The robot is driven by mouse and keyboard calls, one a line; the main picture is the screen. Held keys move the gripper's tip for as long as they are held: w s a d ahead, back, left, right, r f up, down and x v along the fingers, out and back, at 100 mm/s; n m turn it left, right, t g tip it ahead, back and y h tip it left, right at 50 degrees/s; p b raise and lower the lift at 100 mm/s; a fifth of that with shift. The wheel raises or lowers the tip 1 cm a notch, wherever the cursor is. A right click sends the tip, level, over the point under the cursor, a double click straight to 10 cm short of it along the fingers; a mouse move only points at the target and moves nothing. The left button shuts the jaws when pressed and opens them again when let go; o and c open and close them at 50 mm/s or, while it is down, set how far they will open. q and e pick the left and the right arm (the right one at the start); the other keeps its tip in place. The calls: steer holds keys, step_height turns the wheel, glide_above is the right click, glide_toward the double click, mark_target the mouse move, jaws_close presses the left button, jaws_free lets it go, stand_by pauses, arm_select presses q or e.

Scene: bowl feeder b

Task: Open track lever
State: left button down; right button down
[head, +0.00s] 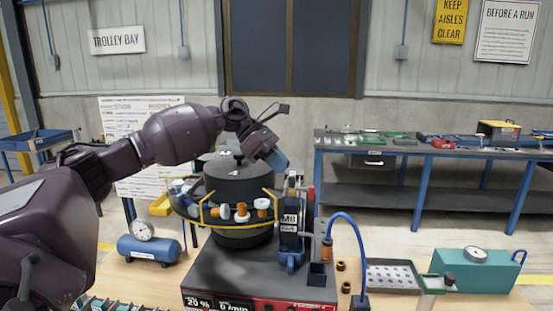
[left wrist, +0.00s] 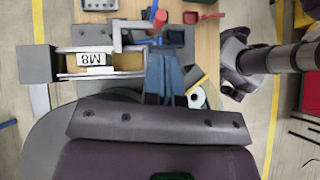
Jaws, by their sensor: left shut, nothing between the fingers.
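The bowl feeder (head: 238,182) is a dark round drum with a yellow-railed rim that carries several small parts. A dark upright track unit (head: 289,222) with a white M8 label stands at its right front. In the left wrist view the M8 track (left wrist: 128,62) lies left of my fingers. A thin red-topped post (head: 311,195) rises beside the track; I cannot tell whether it is the lever. My left gripper (head: 274,158) has blue fingers, shut and empty, above the feeder's right side. In the left wrist view the left gripper (left wrist: 165,60) is beside the track; contact is unclear.
A blue hose (head: 345,222) arches up right of the track. A grey tray with holes (head: 391,276) and a teal box (head: 480,271) with a gauge sit on the right. A blue air tank (head: 149,249) sits at left. A blue-legged bench (head: 430,195) stands behind.

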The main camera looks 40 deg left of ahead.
mark_target(305, 188)
arm_select(q)
steer(key=shift+p+x, duration=0.5)
steer(key=shift+x, duration=2.8)
steer(key=shift+w+d, duration=0.1)
